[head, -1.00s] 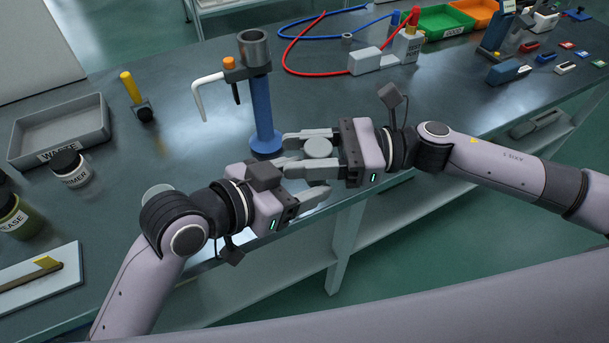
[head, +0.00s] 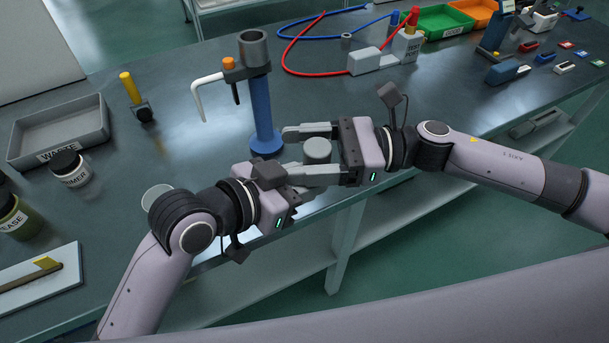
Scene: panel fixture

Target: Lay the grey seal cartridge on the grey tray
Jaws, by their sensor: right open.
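The grey seal cartridge (head: 317,149) is a short grey cylinder near the front edge of the bench. It is between the spread fingers of my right gripper (head: 312,152), which is open, with one finger on its far side and one on its near side. My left gripper (head: 298,182) is close by at the lower left. Its fingers are mostly hidden by the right gripper's near finger, so I cannot tell if they touch the cartridge. The grey tray (head: 98,119), labelled WASTE, lies at the far left and looks empty.
A blue post (head: 264,115) with a grey cup top and a hooked hex key stands just behind the grippers. A primer jar (head: 70,168) and a pale round dish (head: 157,196) are at left. A red hose (head: 291,58) loops behind.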

